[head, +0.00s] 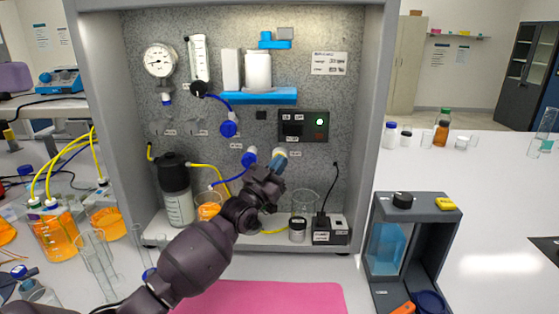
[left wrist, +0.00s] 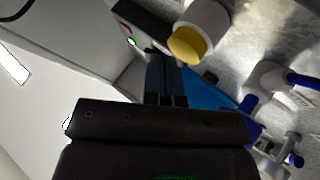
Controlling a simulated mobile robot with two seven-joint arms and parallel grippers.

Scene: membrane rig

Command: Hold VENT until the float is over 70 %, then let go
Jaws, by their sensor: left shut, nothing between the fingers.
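The rig's back panel carries a clear flow tube (head: 198,58) with a scale; its float is too small to read. A dark control box (head: 303,125) has small labelled controls and a lit green button or lamp; I cannot read which control is VENT. The green light also shows in the left wrist view (left wrist: 131,41). My left gripper (head: 276,166) is shut and empty, pointing at the panel below the control box. Its fingers show in the left wrist view (left wrist: 166,80), beside a white cylinder with a yellow end (left wrist: 190,42). My right gripper is not in view.
A round gauge (head: 159,60) and blue valves (head: 229,125) sit on the panel. A dark-capped bottle (head: 176,190) and a beaker (head: 305,202) stand in the rig. A pink mat (head: 265,297) lies in front. A grey stand (head: 414,212) is at right.

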